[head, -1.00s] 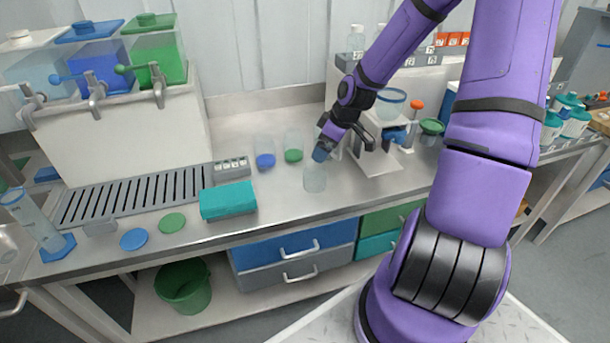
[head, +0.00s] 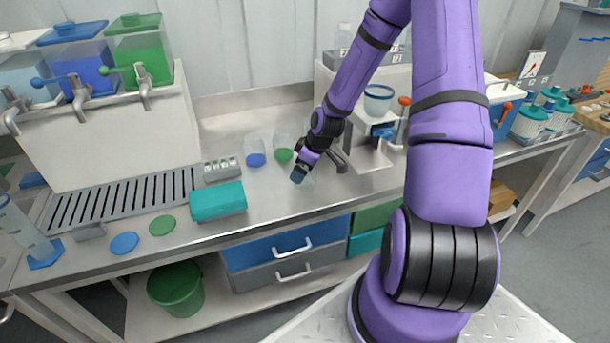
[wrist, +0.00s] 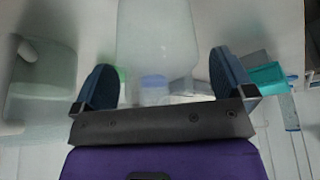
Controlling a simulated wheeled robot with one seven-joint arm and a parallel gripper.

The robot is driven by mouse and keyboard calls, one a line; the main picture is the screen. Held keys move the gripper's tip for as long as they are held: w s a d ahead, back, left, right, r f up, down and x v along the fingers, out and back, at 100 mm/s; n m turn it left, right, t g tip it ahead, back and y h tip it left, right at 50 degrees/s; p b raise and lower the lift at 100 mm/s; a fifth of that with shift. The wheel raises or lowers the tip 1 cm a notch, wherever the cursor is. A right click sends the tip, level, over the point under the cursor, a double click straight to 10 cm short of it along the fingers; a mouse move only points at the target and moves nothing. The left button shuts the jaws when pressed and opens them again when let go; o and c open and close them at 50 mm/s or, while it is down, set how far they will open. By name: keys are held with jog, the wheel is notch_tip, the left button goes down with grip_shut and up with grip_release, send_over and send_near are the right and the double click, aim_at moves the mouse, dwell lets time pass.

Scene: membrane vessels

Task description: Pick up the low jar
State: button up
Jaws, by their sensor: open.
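A clear, colourless jar stands on the steel worktop in the head view (head: 309,181), mostly hidden behind my gripper. In the wrist view a large pale see-through jar (wrist: 158,40) fills the top middle, lying between the lines of my two fingers. My gripper (head: 299,178) points down and left at the jar in the head view. In the wrist view my gripper (wrist: 163,82) shows its two dark blue fingers wide apart, with nothing clamped between them. I cannot tell how far the fingertips are from the jar wall.
Jars with a blue base (head: 256,158) and a green base (head: 284,155) stand just behind left. A teal box (head: 218,202) lies left, near blue (head: 124,243) and green (head: 162,225) discs.

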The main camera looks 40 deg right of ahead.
jog(key=shift+w+a+f, duration=0.1)
jog(key=shift+f, duration=0.15)
jog(key=c, duration=0.9)
jog(key=shift+r, duration=0.15)
